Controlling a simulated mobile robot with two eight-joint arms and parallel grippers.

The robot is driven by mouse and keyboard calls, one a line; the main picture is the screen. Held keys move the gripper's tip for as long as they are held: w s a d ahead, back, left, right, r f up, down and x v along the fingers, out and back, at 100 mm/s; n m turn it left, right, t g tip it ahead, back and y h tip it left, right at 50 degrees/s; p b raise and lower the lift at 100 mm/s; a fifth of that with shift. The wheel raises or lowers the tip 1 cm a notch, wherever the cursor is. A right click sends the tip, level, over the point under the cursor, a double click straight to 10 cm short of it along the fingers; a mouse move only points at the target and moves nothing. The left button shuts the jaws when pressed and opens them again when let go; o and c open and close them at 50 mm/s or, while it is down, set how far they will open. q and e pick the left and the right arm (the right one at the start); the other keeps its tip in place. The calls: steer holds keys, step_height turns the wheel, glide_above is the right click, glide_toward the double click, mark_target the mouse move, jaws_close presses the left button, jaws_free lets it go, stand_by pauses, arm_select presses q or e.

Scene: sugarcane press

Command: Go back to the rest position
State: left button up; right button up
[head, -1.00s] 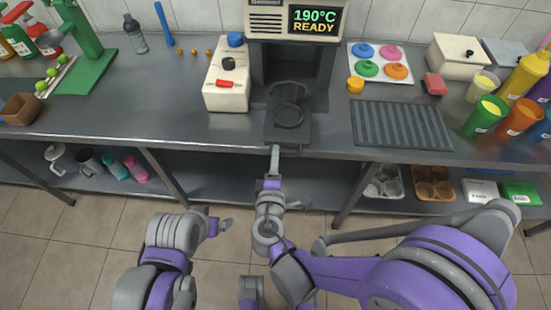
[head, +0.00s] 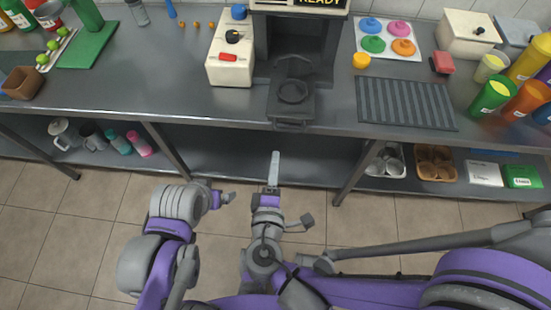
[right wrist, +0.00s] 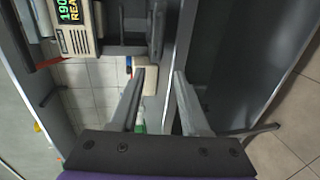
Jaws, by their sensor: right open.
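My right gripper (head: 274,160) points at the counter front in the head view, low and apart from the machine. In the right wrist view its two fingers (right wrist: 160,76) stand apart with nothing between them. My left gripper (head: 228,197) is to the left, over the floor in front of the counter. Its fingers are small and seen from above, so I cannot tell whether they are open.
The counter (head: 150,95) holds a dark machine with a black tray (head: 292,90), a white button box (head: 230,65) and a ribbed mat (head: 405,103). A lower shelf (head: 250,160) holds cups and trays. The floor (head: 90,220) before the counter is clear.

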stand_by(0.4)
steer(key=w+d+m+g+h+p, duration=0.1)
steer(key=d+m+g+h+p, duration=0.4)
steer(key=d, duration=1.1)
steer(key=s+d+r+m+g+y+p, duration=0.3)
steer(key=s+d+r+m+g+y, duration=0.2)
steer(key=m, duration=0.8)
steer(key=shift+s+r, duration=0.15)
steer(key=shift+s, duration=0.1)
